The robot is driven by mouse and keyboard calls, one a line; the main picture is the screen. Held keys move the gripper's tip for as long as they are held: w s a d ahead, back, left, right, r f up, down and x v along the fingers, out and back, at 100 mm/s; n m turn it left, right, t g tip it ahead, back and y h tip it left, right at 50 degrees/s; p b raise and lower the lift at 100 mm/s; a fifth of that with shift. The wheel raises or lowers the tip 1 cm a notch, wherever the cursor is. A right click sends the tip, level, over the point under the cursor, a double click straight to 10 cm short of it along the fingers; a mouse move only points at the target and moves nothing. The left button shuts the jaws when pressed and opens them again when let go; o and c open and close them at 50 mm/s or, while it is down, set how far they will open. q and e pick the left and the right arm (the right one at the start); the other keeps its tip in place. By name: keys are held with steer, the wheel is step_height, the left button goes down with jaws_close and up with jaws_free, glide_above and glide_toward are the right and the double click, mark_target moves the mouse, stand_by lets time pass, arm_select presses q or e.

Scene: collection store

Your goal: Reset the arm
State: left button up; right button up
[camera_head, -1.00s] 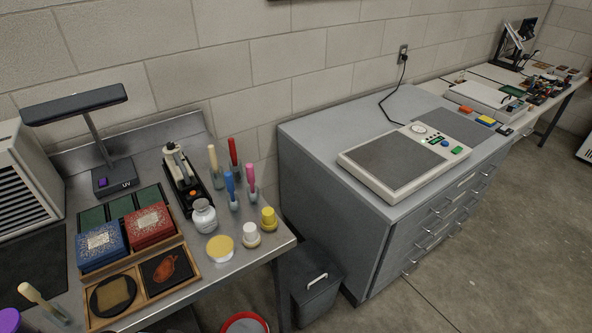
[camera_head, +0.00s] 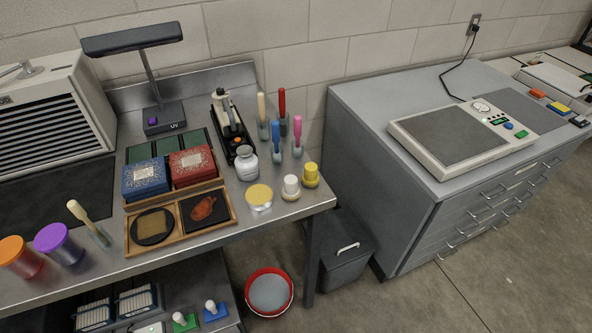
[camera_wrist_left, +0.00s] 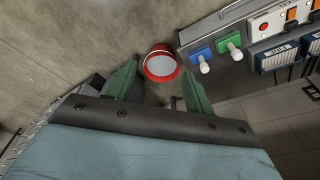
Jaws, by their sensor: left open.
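My left gripper (camera_wrist_left: 158,88) shows only in the left wrist view. Its two green fingers stand apart, with nothing between them that I can see as held. Beyond the fingertips, on the floor, is a red bucket (camera_wrist_left: 160,64). The same bucket shows in the head view (camera_head: 269,291), below the steel table's right end. Neither of my arms shows in the head view, and my right gripper is in no frame.
The steel table (camera_head: 270,222) carries a blue box (camera_head: 145,178), a red box (camera_head: 193,162), a UV lamp (camera_head: 163,117) and jars. A grey bin (camera_head: 346,262) stands between the table and the drawer cabinet (camera_head: 420,225). Floor at the lower right is clear.

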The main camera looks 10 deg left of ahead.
arm_select(q)
steer(key=s+a+f+g+b, duration=0.1)
steer(key=s+a+f+b, duration=0.1)
steer(key=s+f, duration=1.2)
steer(key=shift+s+a+f+b, duration=0.3)
steer(key=shift+f+b, duration=0.15)
steer(key=shift+f, duration=0.45)
